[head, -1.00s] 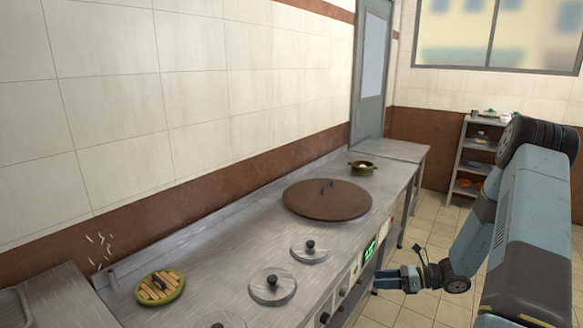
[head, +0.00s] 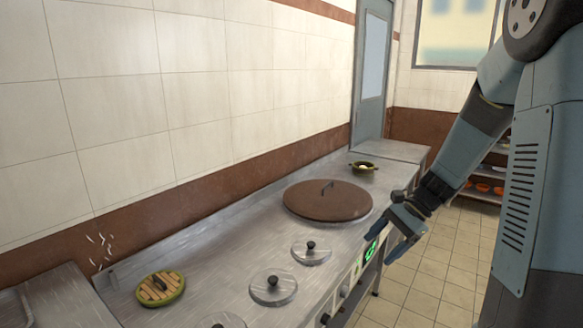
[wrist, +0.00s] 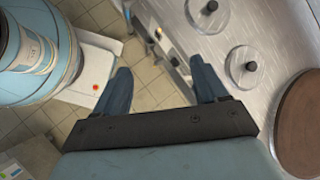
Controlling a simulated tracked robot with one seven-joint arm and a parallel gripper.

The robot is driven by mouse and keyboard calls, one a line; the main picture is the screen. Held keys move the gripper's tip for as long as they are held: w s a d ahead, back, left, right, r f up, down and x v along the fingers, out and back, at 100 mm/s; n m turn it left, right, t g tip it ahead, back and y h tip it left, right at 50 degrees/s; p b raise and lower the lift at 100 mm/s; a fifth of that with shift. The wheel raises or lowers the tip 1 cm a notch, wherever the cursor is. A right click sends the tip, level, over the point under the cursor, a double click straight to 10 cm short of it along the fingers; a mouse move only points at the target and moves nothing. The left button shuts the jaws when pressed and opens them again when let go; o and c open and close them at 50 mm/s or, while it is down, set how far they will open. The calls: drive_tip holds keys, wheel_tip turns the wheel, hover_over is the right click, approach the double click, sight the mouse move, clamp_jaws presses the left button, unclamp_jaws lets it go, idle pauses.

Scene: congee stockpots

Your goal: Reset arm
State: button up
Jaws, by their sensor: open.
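My gripper (head: 396,238) is at the right of the head view, beside the front edge of the steel stove counter (head: 215,270). Its jaws are open and empty, pointing down and to the left. In the wrist view my gripper (wrist: 160,88) shows two blue fingers spread apart, with floor tiles and the counter's front between them. My arm reaches down to it from the upper right of the head view.
A large brown lid (head: 327,201) and steel lids with black knobs (head: 311,253) (head: 273,289) sit on the counter. A green-rimmed wooden-slatted item (head: 160,289) lies at the near left. A small pot (head: 363,167) stands at the far end. Tiled floor (head: 420,290) is open at right.

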drive_tip(key=s+r+n+t+h, duration=0.6)
drive_tip(key=s+r+n, duration=0.6)
drive_tip(key=s+r, duration=0.5)
drive_tip(key=shift+s+d+h, duration=0.35)
drive_tip(key=shift+s+h, duration=0.4)
drive_tip(key=shift+h, duration=0.15)
